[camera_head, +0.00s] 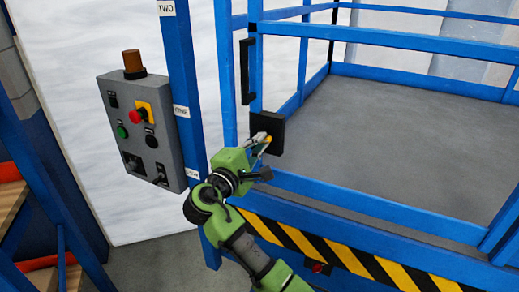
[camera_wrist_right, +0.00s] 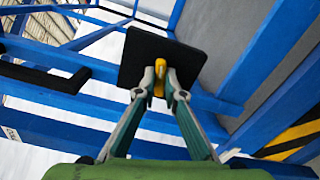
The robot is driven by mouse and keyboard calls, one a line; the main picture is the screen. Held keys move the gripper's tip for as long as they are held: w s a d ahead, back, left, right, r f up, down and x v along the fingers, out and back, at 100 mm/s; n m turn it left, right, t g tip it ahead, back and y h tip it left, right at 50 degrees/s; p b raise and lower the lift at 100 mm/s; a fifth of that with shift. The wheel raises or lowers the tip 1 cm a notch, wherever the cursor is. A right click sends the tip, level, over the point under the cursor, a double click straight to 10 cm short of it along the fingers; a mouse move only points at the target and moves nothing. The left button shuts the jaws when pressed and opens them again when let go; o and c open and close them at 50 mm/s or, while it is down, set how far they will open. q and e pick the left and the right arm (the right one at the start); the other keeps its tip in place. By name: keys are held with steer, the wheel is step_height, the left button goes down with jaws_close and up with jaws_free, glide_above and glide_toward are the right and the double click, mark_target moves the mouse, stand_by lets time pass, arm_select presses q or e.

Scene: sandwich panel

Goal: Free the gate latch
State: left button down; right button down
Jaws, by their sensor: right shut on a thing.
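The gate latch shows as a small yellow-orange piece (camera_head: 267,140) on a black square plate (camera_head: 277,131) on the blue gate frame. In the right wrist view the yellow latch (camera_wrist_right: 159,78) stands in front of the black plate (camera_wrist_right: 190,62). My right gripper (camera_head: 262,143) reaches up from below in the head view and is shut on the latch. In the wrist view its two fingertips (camera_wrist_right: 160,82) close on both sides of the yellow piece. The fingers hide part of the latch. My left gripper is not in view.
A black vertical handle (camera_head: 247,70) is on the gate above the latch. A grey control box (camera_head: 142,130) with buttons hangs left of the blue post (camera_head: 183,90). Blue rails and a yellow-black striped edge (camera_head: 340,252) border the grey platform floor (camera_head: 410,125).

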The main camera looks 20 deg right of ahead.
arm_select(q)
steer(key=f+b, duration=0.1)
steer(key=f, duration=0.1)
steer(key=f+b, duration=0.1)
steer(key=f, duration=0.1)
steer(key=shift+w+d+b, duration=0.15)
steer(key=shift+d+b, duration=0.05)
steer(key=shift+b, duration=0.15)
arm_select(e)
steer(key=m, duration=0.3)
steer(key=shift+r, duration=0.1)
steer(key=c, duration=2.1)
jaws_free()
steer(key=shift+c, duration=0.2)
steer(key=shift+d, duration=0.1)
steer(key=shift+w, duration=0.1)
